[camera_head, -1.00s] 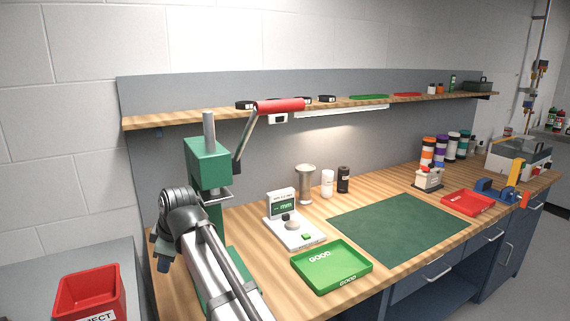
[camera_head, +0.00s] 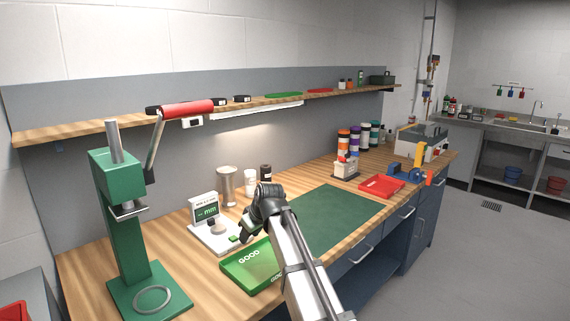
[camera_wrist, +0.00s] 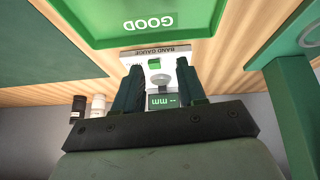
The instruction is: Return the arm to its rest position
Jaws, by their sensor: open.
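My arm reaches up from the bottom of the head view, its dark wrist joint in front of the green mat's left end. The arm covers part of the green GOOD tray (camera_head: 236,275). My gripper's fingers are not clear in the head view. In the wrist view my gripper (camera_wrist: 158,68) is open, with nothing held between its two dark fingers. The white band gauge (camera_wrist: 155,53) shows beyond and between the fingers, apart from them. The GOOD tray (camera_wrist: 150,38) appears upside down at the top of that view.
The green lever press (camera_head: 130,235) with a red handle stands at the left, a pale ring on its base. A metal cup (camera_head: 227,186) and small bottles stand behind the gauge (camera_head: 208,238). The green mat (camera_head: 335,215) is mostly clear. A red tray (camera_head: 381,187) lies farther right.

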